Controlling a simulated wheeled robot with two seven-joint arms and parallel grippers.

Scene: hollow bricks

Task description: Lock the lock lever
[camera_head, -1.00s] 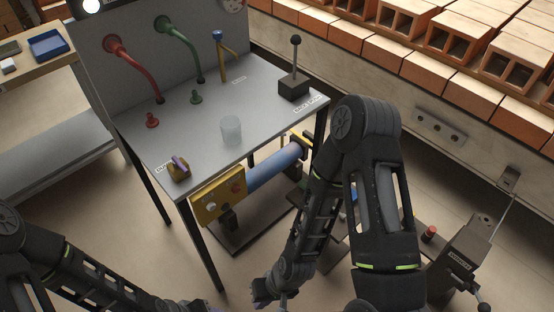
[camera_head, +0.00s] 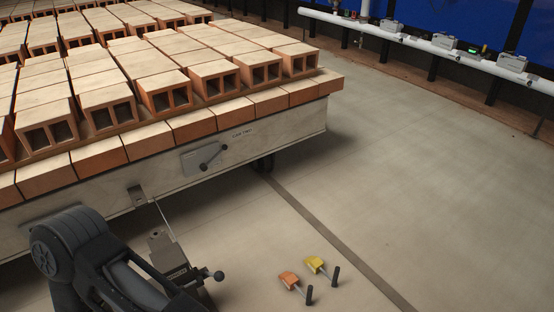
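A dark lever with a round knob (camera_head: 212,157) sits on a grey plate on the side of the brick-laden car (camera_head: 290,130), under a small label too small to read surely. A grey floor pedestal (camera_head: 168,255) stands in front of the car, with a ball-ended handle (camera_head: 217,275) at its right and a thin rod rising toward a bracket on the car. I cannot tell for sure which of these is the lock lever.
Rows of hollow bricks (camera_head: 190,85) lie on the car. An orange pedal (camera_head: 290,280) and a yellow pedal (camera_head: 315,264) with dark handles are on the floor. A dark strip (camera_head: 330,235) crosses the floor. The right side is open floor, bounded by a white rail (camera_head: 430,45).

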